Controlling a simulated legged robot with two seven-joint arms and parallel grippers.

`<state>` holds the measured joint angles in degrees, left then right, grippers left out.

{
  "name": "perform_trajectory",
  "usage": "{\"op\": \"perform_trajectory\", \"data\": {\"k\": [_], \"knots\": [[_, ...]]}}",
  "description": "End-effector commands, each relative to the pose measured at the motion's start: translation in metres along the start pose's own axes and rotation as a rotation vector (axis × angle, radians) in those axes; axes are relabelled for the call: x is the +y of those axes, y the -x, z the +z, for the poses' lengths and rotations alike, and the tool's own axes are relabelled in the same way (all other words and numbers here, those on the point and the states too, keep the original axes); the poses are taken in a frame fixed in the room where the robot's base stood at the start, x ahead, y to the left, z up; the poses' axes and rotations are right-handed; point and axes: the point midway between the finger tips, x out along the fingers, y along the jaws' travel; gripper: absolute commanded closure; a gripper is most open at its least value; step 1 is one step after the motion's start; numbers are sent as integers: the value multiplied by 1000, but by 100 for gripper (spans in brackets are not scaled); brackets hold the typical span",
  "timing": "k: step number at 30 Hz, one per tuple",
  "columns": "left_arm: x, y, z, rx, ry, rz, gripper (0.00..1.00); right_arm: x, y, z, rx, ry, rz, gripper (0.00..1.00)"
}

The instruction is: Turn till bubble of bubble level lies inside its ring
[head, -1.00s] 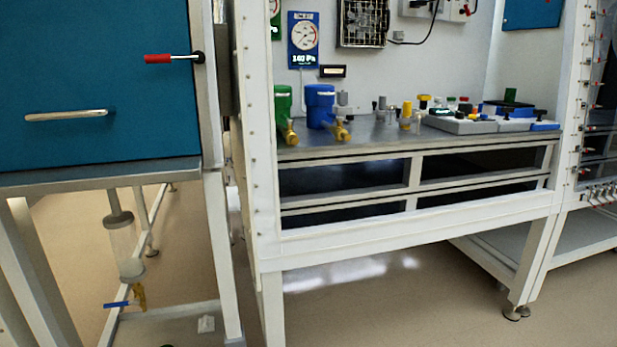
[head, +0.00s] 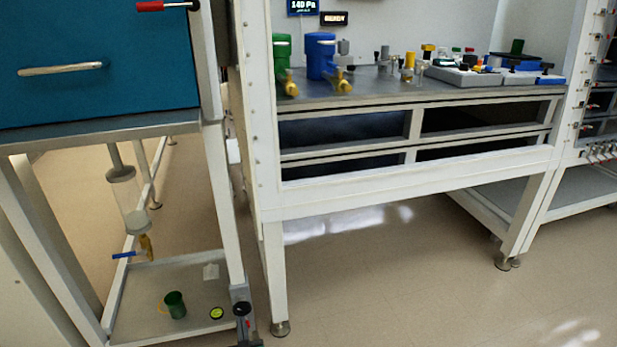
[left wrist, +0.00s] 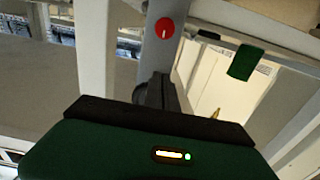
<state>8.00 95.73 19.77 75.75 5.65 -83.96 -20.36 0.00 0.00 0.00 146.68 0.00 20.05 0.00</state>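The bubble level is a small yellow-green disc (head: 216,313) on the lower shelf of the left stand. Its bubble and ring are too small to tell apart. A black knob (head: 242,309) stands by the shelf's right front corner. My left gripper (head: 245,326) seems to be the dark shape at the bottom edge, just below this knob; its fingers are hard to make out. In the left wrist view, the dark green gripper body with a lit strip fills the bottom. A red round knob (left wrist: 165,28) with a white line shows beyond the black finger part. My right gripper is not in view.
A green cup (head: 175,304) stands on the shelf (head: 140,318) left of the level. A clear cylinder (head: 127,198) with a blue-handled valve hangs above. White legs of the stand (head: 224,210) and the bench (head: 274,275) rise nearby. Open floor (head: 400,290) lies to the right.

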Motion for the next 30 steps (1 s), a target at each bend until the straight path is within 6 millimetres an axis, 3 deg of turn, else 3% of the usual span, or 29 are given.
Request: {"op": "perform_trajectory", "data": {"k": [23,30], "knots": [[-9,-1,-5,5,1,0,100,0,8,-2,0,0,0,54],[-12,0,3,4,1,0,100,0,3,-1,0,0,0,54]]}}
